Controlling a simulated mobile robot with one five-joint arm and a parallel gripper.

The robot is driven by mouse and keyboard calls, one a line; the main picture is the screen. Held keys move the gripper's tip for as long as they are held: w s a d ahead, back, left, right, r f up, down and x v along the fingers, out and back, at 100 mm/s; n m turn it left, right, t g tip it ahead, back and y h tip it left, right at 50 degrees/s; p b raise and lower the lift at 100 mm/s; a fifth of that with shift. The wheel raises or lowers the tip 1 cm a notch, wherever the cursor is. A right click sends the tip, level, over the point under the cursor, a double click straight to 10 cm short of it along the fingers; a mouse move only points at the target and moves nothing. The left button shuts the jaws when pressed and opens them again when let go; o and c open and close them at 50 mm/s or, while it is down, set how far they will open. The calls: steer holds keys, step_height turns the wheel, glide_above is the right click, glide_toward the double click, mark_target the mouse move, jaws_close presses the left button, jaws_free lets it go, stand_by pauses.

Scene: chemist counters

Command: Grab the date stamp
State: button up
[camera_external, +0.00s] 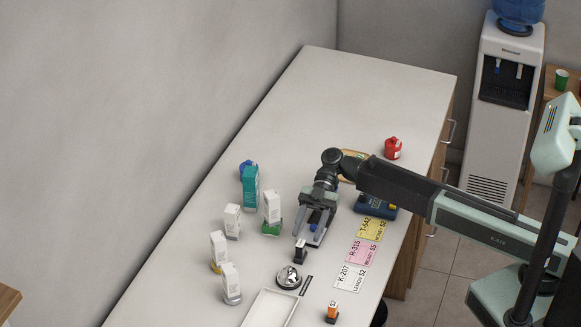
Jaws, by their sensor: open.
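A small upright black object with a pale band (300,252), which looks like the date stamp, stands on the counter just in front of my gripper's fingertips. My gripper (308,238) is open and points down toward it from behind. Nothing shows between the fingers. I cannot tell whether a finger touches the object. A small orange and white object with dark parts (332,312) stands nearer the front edge; it is too small to tell whether it is a stamp too.
A service bell (288,277) and a white tray (270,309) lie in front. Several white boxes (232,219) and a teal box (250,187) stand left. Label cards (361,252), a blue device (364,206) and a red bottle (393,148) are right. The far counter (350,100) is clear.

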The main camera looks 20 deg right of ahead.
mark_target(301, 242)
steer(key=b+x, duration=0.2)
steer(key=x, duration=0.3)
steer(key=shift+w+a, duration=0.1)
steer(key=shift+a, duration=0.1)
jaws_close()
steer(key=shift+w, duration=0.1)
steer(key=r+p, duration=0.2)
steer(key=p, duration=0.1)
steer(key=r+p, duration=0.1)
steer(key=r, duration=0.1)
steer(key=shift+s+d, duration=0.25)
steer(key=shift+d, duration=0.05)
steer(key=s+d+p, duration=0.1)
steer(key=s+d, duration=0.9)
steer(key=d, duration=0.1)
steer(key=shift+d+r, duration=0.35)
steer(key=shift+r, duration=0.15)
